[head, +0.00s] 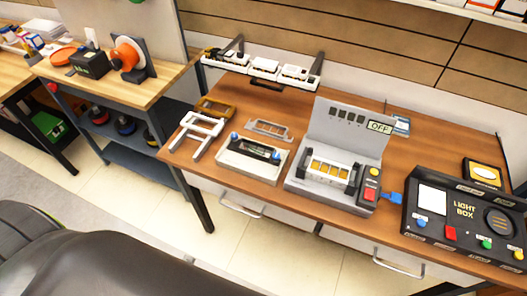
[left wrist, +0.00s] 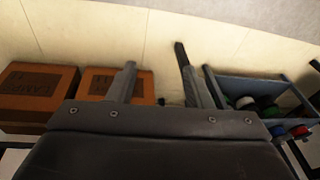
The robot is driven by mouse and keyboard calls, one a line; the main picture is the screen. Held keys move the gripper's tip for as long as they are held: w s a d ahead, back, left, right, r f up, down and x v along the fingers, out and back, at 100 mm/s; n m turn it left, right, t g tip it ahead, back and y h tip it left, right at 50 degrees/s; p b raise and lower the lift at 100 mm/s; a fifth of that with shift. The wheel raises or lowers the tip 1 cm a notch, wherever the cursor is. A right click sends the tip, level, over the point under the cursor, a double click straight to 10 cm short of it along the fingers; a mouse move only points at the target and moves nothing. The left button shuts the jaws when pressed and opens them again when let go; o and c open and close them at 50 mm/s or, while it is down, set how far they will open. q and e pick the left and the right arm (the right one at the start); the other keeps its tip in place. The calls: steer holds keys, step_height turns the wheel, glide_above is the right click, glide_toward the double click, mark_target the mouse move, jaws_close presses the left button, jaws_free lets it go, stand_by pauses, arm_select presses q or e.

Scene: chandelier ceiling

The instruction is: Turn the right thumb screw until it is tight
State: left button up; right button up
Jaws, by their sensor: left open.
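In the head view, a pale fixture (head: 233,163) with a dark bar across it sits on the wooden bench. Two blue thumb screws stand on the bar: the left screw (head: 234,136) and the right screw (head: 276,156). How tight they are cannot be told at this size. My left gripper (left wrist: 157,58) is open and empty in the left wrist view, above the floor and away from the bench top. It does not show in the head view. My right gripper is not in view.
A grey machine (head: 345,125) with an OFF display stands right of the fixture. A black light box (head: 467,208) is farther right. A white frame (head: 193,132) lies left. Cardboard boxes (left wrist: 118,84) and a grey bin (left wrist: 258,88) show in the left wrist view.

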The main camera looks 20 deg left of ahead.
arm_select(q)
steer(key=w+r+p, duration=0.1)
steer(key=w+r, duration=0.1)
steer(key=r, duration=0.6)
steer(key=w+r+p, duration=0.1)
steer(key=w+r, duration=0.2)
steer(key=r, duration=0.4)
step_height(320, 180, up, 23)
steer(key=n+g+h, duration=0.2)
steer(key=n, duration=0.2)
glide_above(276, 155)
step_height(276, 155, down, 14)
steer(key=shift+f+p, duration=0.15)
steer(key=shift+p, duration=0.15)
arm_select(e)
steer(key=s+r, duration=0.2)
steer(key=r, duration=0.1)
arm_select(q)
steer(key=c, duration=1)
